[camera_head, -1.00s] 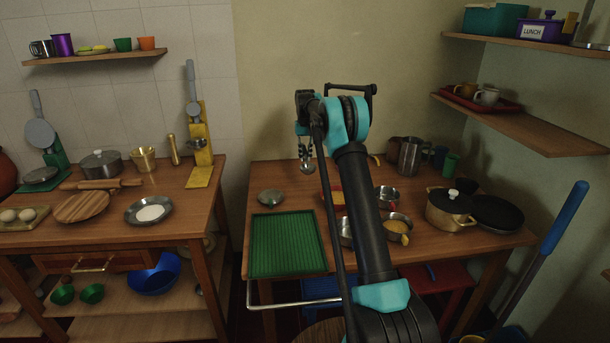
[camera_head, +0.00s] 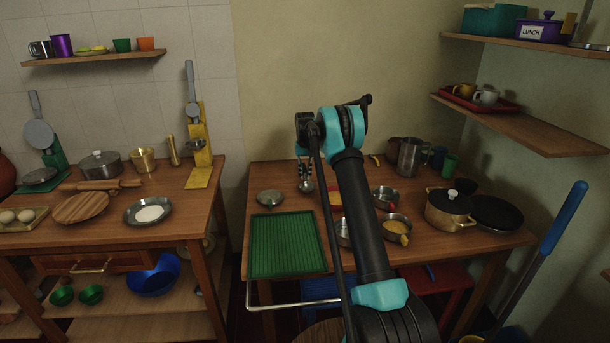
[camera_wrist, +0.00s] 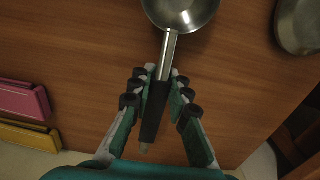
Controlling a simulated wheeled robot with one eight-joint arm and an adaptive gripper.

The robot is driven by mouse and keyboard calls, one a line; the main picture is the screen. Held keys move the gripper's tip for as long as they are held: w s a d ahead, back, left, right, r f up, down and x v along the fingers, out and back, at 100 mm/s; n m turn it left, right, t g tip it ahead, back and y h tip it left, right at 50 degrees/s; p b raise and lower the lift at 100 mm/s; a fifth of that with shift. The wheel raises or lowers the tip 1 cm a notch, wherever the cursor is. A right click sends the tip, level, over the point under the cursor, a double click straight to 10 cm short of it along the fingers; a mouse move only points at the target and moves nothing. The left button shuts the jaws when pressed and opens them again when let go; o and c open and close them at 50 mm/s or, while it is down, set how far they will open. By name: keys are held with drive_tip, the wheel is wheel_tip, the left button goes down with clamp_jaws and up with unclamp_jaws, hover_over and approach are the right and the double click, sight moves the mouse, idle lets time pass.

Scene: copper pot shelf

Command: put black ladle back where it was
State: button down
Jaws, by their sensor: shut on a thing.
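The black ladle has a black handle and a shiny metal bowl. In the wrist view its handle (camera_wrist: 155,108) lies between the fingers of my gripper (camera_wrist: 160,82), which is shut on it. The ladle's bowl (camera_wrist: 182,12) points away from the gripper and is cut off at the top edge. In the head view my gripper (camera_head: 304,158) is over the back left part of the right table (camera_head: 285,176), with the bowl (camera_head: 306,186) hanging below it. I cannot tell whether the bowl touches the table.
A round metal dish or lid (camera_head: 270,198) is left of the ladle. A green ribbed tray (camera_head: 287,245) lies in front. Metal pans (camera_head: 386,197), a lidded pot (camera_head: 449,209) and a black pan (camera_head: 497,213) stand to the right. The wall is close behind.

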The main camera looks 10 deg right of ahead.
sight(305, 172)
drive_tip(key=shift+f, duration=0.15)
drive_tip(key=c, duration=1.4)
unclamp_jaws()
drive_tip(key=shift+c, duration=0.2)
wheel_tip(305, 172, up, 12)
drive_tip(key=s+d+r+t, duration=0.15)
drive_tip(key=s+r, duration=0.25)
drive_tip(key=s, duration=0.9)
drive_tip(key=s+d+f+t, duration=0.1)
drive_tip(key=s+f, duration=0.3)
drive_tip(key=s, duration=1)
drive_tip(key=s+f, duration=0.4)
drive_tip(key=s, duration=1.1)
drive_tip(key=s+d+f+t, duration=0.1)
drive_tip(key=s+f, duration=0.3)
drive_tip(key=s, duration=1)
drive_tip(key=shift+s+d+f+t, duration=0.2)
drive_tip(key=shift+d+t, duration=0.1)
drive_tip(key=shift+t, duration=0.05)
